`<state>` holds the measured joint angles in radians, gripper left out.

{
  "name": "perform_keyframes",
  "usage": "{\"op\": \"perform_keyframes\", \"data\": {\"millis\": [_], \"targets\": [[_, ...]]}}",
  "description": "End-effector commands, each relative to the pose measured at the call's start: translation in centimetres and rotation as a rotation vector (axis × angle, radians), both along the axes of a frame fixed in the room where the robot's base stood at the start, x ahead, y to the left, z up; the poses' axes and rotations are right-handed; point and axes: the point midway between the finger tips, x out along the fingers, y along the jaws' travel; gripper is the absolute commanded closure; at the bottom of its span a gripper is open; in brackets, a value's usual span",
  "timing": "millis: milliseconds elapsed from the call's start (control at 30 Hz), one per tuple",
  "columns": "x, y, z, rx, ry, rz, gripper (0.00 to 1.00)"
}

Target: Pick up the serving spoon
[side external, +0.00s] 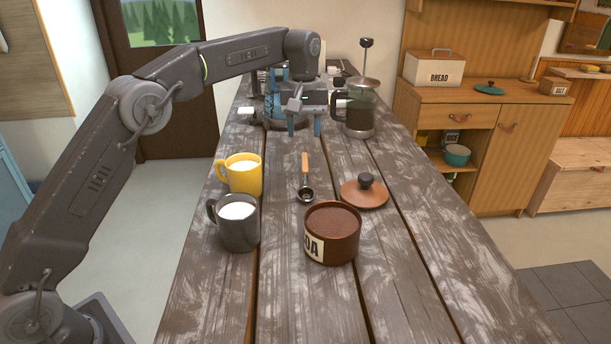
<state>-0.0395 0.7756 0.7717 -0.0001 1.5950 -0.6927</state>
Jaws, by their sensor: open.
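The serving spoon (305,181) lies on the wooden table, with a tan wooden handle pointing away and a dark metal bowl toward the camera. It lies between the yellow mug and the round brown lid. My gripper (304,131) is open and empty, with its two blue-grey fingers pointing down. In the picture it is above and beyond the handle end of the spoon, apart from it. The exact height of the fingertips over the table is hard to tell.
A yellow mug (245,178) and a dark grey mug (238,226) of white liquid stand left. A cocoa canister (331,246) stands in front, its lid (362,194) on the table to the right. A French press (360,113) stands behind, right of my gripper. The right front table (440,290) is clear.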

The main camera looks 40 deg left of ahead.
Motion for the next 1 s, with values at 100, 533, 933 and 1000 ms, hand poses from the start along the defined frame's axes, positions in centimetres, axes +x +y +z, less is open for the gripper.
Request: {"op": "perform_keyframes", "data": {"millis": [100, 533, 933, 1000], "targets": [[-0.1, 0.0, -2.2, 0.0, 0.003, -0.001, 0.53], [0.3, 0.0, -6.6, 0.0, 0.003, -0.002, 0.53], [0.4, -0.1, -9.7, -0.001, -0.002, -0.003, 0.53], [0.4, 0.0, -9.7, -0.001, -0.002, -0.003, 0.53]]}}
